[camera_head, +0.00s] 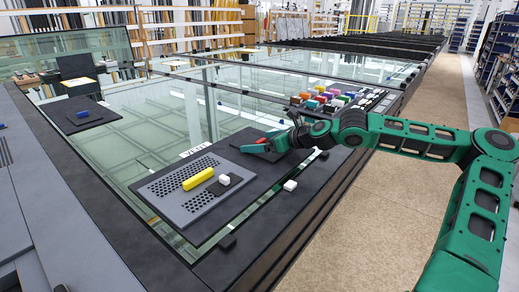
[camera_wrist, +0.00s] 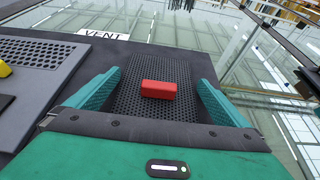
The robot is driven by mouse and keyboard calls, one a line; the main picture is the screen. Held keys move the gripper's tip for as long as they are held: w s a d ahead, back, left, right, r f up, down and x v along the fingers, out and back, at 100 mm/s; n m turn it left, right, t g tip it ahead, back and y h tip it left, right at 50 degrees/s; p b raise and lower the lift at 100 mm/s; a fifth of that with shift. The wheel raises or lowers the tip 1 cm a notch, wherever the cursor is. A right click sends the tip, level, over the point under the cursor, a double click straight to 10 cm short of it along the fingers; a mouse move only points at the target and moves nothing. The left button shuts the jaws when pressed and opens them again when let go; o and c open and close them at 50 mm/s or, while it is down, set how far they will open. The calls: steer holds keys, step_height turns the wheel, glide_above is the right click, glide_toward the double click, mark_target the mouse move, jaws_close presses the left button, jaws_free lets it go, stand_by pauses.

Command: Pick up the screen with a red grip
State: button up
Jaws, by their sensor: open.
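The screen with the red grip shows in the wrist view as a dark perforated panel (camera_wrist: 150,58) lying flat, with a red block grip (camera_wrist: 158,89) near its middle. My gripper (camera_wrist: 159,76) is open, with one teal finger left of the red grip and the other right of it. Neither finger appears to touch the grip. In the head view my gripper (camera_head: 264,147) is low over the dark board, and a bit of red (camera_head: 261,140) shows beside it. My gripper and arm hide most of that screen there.
A grey perforated plate (camera_head: 165,190) with a yellow grip (camera_head: 198,178) lies to the left, beside a small white block (camera_head: 224,180). Another white block (camera_head: 290,185) is near the board's right edge. Several coloured blocks (camera_head: 325,98) stand behind. A "VENT" label (camera_head: 195,150) is at the back.

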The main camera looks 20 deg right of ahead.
steer(key=shift+c, duration=0.3)
steer(key=c, duration=0.7)
steer(key=shift+r, duration=0.15)
